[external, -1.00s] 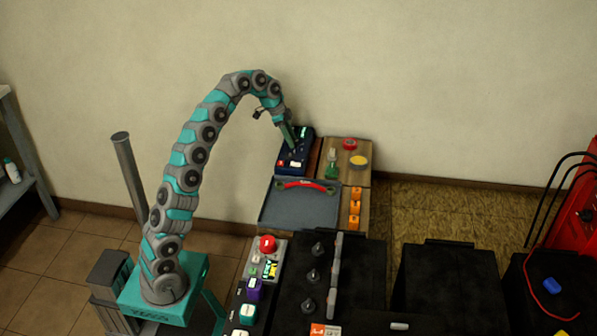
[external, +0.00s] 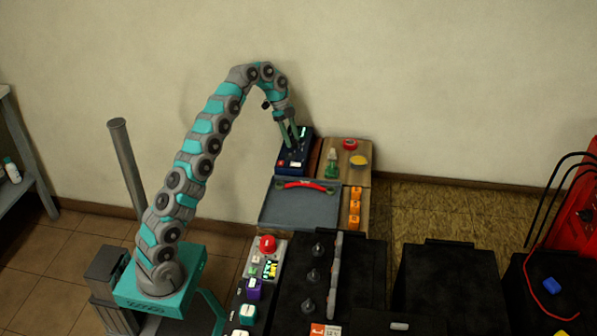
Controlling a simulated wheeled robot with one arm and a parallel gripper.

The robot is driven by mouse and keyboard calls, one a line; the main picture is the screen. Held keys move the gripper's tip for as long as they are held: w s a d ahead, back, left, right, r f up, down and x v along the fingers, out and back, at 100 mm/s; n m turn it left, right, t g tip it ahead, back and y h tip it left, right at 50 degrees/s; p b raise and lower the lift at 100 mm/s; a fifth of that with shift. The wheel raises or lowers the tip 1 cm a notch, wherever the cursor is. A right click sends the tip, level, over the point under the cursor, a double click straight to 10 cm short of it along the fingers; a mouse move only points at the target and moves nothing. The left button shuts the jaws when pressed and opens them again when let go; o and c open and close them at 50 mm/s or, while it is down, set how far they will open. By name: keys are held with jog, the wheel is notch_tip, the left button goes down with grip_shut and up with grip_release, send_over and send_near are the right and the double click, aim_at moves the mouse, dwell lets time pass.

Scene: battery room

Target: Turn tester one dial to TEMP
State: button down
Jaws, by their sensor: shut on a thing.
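A dark blue tester (external: 282,168) stands at the far end of the bench, near the wall, with small white and red marks on its front part. My gripper (external: 294,146) reaches down onto its face from above. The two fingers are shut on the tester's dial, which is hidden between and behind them. The dial's pointer and any TEMP label are too small or covered to read.
A grey tray (external: 300,208) with a red-handled tool (external: 306,184) lies in front of the tester. A wooden board (external: 343,190) on the right holds a green bottle (external: 331,163) and orange blocks (external: 355,208). Black batteries (external: 445,290) fill the foreground.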

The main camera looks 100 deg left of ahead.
dwell(0.3)
jog(key=shift+c, duration=1.9)
grip_release()
jog(key=shift+d+f+n+b, duration=0.15)
jog(key=shift+n+b, duration=0.15)
jog(key=shift+b, duration=0.15)
